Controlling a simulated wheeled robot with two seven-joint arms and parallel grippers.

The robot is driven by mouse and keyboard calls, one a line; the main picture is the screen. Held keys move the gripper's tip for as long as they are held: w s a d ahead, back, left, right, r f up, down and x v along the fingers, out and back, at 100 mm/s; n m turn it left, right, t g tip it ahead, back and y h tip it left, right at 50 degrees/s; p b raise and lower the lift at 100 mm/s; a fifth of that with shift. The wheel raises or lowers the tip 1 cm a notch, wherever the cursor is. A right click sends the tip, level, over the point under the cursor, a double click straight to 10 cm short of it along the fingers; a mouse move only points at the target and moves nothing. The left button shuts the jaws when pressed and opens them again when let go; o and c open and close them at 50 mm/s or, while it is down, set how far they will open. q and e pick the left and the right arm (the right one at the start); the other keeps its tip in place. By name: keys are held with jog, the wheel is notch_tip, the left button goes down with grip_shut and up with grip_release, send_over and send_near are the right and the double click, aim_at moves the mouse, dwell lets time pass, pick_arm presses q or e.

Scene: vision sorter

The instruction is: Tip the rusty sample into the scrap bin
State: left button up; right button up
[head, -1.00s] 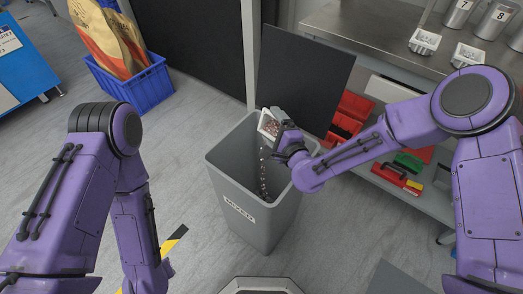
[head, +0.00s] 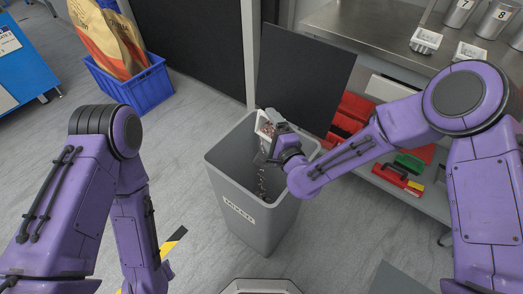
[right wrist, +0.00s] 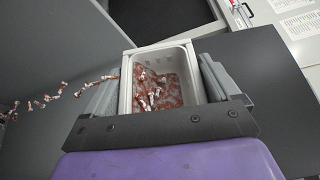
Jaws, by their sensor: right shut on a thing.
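My right gripper (head: 268,146) is shut on a small white sample tray (head: 263,122) above the open mouth of the tall grey bin (head: 268,232). The tray is steeply tilted. In the right wrist view the two fingers (right wrist: 158,85) clasp the tray (right wrist: 127,85) from both sides. Rusty brown pieces (right wrist: 155,93) lie inside it. A string of falling pieces (head: 262,180) drops inside the bin in the head view. The same stream (right wrist: 45,101) runs left in the right wrist view. The bin's bottom is hidden. My left gripper is out of view.
A dark upright panel (head: 300,75) stands just behind the bin. To the right, a steel bench (head: 375,25) carries more white trays (head: 426,40) and metal canisters (head: 459,13). Red bins (head: 350,113) sit below it. A blue crate (head: 140,90) with sacks stands back left.

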jog(key=shift+s+a+n+b, duration=0.25)
jog(key=shift+s+n+b, duration=0.05)
jog(key=shift+n+b, duration=0.15)
dwell(0.3)
jog(key=shift+s+a+r+n+t+y+b, duration=0.15)
jog(key=shift+n+t+b, duration=0.1)
jog(key=shift+n+b, duration=0.4)
jog(key=shift+s+a+f+n+t+y+b, duration=0.1)
jog(key=shift+s+a+n+t+b, duration=0.15)
jog(key=shift+n+b, duration=0.4)
jog(key=shift+s+a+r+n+t+y+b, duration=0.15)
jog(key=shift+n+t+b, duration=0.25)
jog(key=shift+b, duration=0.4)
dwell(0.9)
